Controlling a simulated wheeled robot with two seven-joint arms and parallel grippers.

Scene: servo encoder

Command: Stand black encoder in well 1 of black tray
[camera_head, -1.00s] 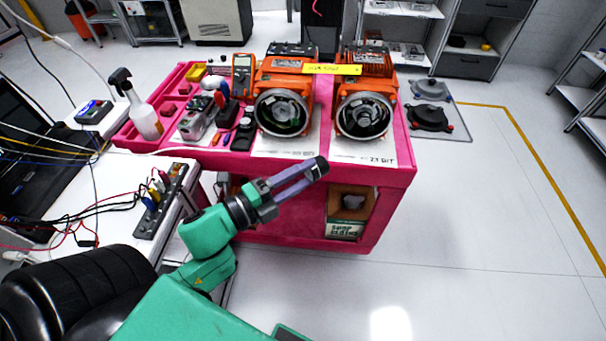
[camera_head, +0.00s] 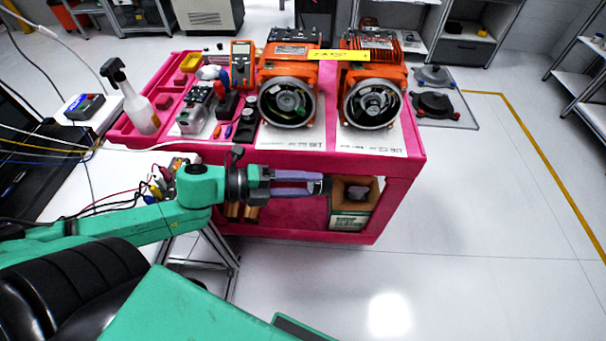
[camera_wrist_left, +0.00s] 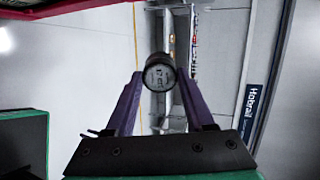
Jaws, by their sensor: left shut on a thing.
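My left gripper (camera_head: 308,184) is stretched out in front of the pink cart, below its top edge. Its purple fingers are shut on a small black cylinder, the black encoder (camera_wrist_left: 159,73), seen end-on with a printed face in the left wrist view. In the head view the encoder (camera_head: 326,184) is a dark patch at the fingertips. I cannot make out a black tray with wells in either view. My right gripper is not in view.
The pink cart (camera_head: 300,233) carries two orange motor units (camera_head: 288,68), a multimeter (camera_head: 242,64), a spray bottle (camera_head: 135,103) and small tools. A cardboard box (camera_head: 354,190) sits on its lower shelf. The floor to the right is mostly clear.

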